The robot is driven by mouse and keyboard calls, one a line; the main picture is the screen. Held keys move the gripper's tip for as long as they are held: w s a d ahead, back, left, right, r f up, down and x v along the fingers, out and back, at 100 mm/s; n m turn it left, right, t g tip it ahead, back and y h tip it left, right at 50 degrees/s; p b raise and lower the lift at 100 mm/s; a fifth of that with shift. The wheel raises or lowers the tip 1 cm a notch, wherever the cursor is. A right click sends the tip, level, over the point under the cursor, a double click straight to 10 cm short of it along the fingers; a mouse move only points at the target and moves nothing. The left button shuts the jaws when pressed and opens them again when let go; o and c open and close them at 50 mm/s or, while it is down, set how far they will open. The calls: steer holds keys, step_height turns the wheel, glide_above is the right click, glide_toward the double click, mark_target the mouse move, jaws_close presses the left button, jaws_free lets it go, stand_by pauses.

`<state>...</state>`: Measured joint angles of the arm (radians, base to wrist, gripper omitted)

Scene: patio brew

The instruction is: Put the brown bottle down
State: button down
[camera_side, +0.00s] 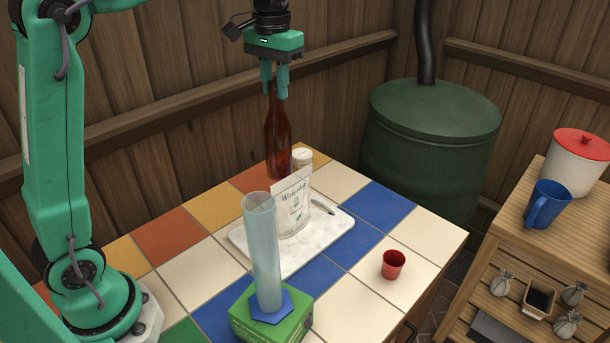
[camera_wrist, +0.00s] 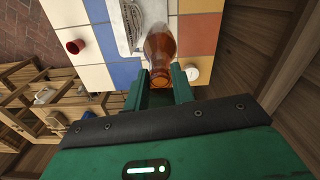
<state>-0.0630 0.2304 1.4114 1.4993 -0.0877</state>
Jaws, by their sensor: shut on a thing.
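The brown bottle (camera_side: 278,137) is upright, at the far side of the tiled table (camera_side: 345,184). My gripper (camera_side: 275,93) points down from above and is shut on the bottle's neck, hiding its top. In the wrist view the bottle (camera_wrist: 161,46) extends away from between the two fingers of my gripper (camera_wrist: 158,82).
A white tray (camera_side: 330,228) holds a standing pouch (camera_side: 291,203). A white-capped container (camera_side: 302,157) is close to the bottle. A tall clear cylinder (camera_side: 262,250) stands on a green box (camera_side: 240,322) in front. A red cup (camera_side: 393,264) is at right. Orange tiles left of the bottle are clear.

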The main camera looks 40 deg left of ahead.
steer(key=s+n, duration=0.1)
steer(key=s, duration=1.5)
steer(key=shift+d+f, duration=0.2)
steer(key=shift+f, duration=0.2)
steer(key=shift+w+a, duration=0.1)
steer(key=w+a+f, duration=0.1)
steer(key=a+f, duration=0.6)
steer(key=a, duration=0.4)
steer(key=shift+a, duration=0.25)
steer(key=shift+w, duration=0.1)
steer(key=shift+f, duration=2.1)
